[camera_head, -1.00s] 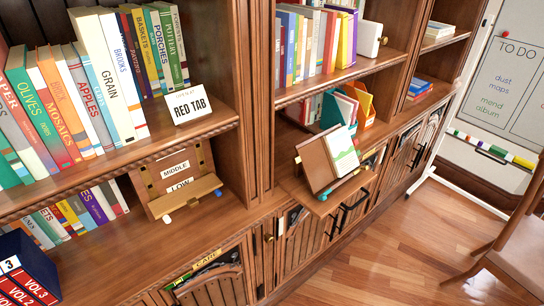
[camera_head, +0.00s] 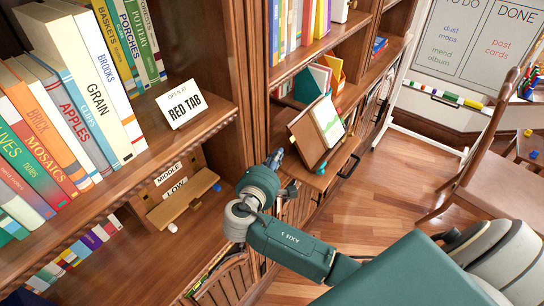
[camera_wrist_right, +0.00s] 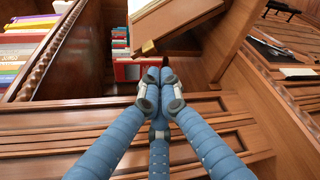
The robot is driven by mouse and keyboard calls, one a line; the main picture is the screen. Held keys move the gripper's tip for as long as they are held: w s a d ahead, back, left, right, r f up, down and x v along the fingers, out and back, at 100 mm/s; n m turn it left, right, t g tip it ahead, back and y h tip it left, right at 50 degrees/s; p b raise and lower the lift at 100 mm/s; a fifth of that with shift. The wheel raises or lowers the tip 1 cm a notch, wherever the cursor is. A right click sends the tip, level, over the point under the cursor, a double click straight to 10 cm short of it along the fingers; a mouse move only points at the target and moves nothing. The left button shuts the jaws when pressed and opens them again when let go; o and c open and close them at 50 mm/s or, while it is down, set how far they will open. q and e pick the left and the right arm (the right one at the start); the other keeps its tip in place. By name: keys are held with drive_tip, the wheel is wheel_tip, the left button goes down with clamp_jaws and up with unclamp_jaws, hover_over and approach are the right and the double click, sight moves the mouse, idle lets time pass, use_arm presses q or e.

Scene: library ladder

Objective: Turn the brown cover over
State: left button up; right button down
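The brown cover (camera_head: 304,137) belongs to an open book that leans on a small pull-out ledge in the bookcase. A pale page with a green band (camera_head: 328,120) lies to its right. My right gripper (camera_head: 274,158) is just left of and below the cover, apart from it in the head view. In the right wrist view its fingertips (camera_wrist_right: 160,88) are drawn together with nothing seen between them. A tilted brown panel with a yellow corner (camera_wrist_right: 185,22) is above the fingers there; I cannot tell if it is the cover. My left gripper is not in view.
A "RED TAB" card (camera_head: 184,104) stands on the left shelf beside upright books. A wooden stand (camera_head: 172,195) with "MIDDLE" and "LOW" labels is below it. A chair (camera_head: 490,165) and whiteboard (camera_head: 460,45) are to the right. The floor between is clear.

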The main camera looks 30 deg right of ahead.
drive_tip(key=p+x, duration=0.1)
drive_tip(key=x, duration=0.4)
drive_tip(key=shift+w+d+f, duration=0.15)
drive_tip(key=shift+w+f, duration=0.05)
drive_tip(key=shift+w, duration=0.2)
drive_tip(key=shift+w, duration=0.1)
